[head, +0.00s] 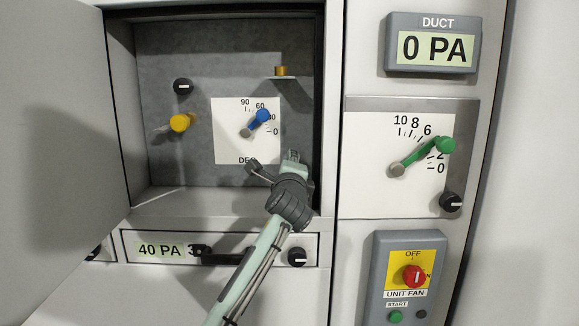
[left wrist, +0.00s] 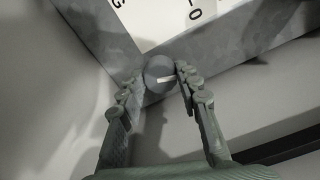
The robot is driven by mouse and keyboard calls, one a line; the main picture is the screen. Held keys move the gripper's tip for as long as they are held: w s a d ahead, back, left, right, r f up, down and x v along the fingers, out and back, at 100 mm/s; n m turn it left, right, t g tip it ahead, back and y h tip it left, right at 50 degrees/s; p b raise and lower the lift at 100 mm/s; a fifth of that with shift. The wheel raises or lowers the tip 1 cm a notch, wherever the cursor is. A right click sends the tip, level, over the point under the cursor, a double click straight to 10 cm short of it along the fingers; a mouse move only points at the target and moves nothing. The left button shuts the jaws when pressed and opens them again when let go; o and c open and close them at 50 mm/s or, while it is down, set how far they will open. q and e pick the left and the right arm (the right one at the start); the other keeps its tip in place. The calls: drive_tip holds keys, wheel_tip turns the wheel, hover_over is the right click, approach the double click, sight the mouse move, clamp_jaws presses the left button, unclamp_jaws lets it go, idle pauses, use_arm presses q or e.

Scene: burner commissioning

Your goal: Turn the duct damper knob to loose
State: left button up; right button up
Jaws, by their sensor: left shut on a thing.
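My left gripper (head: 273,166) reaches into the open cabinet from below, at the lower right of a white degree dial plate (head: 228,125). In the left wrist view its fingers (left wrist: 156,84) are on both sides of a dark round knob (left wrist: 160,73), shut on it. In the head view the gripper hides this knob. A blue lever (head: 259,119) on the dial plate points up and right. No label naming the knob is readable. My right gripper is not in view.
A yellow lever (head: 180,122) and a black knob (head: 183,87) are left of the dial. Right of the cabinet are a green lever (head: 444,146), a black knob (head: 451,201), a duct display (head: 432,45) reading 0 PA and a red switch (head: 415,276). An open door (head: 55,130) stands left.

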use_arm(q)
drive_tip(key=shift+n, duration=1.6)
drive_tip(key=o, duration=1.2)
drive_tip(key=shift+c, duration=0.2)
drive_tip(key=shift+s, duration=0.1)
drive_tip(key=s, duration=1.2)
drive_tip(key=shift+w, duration=0.1)
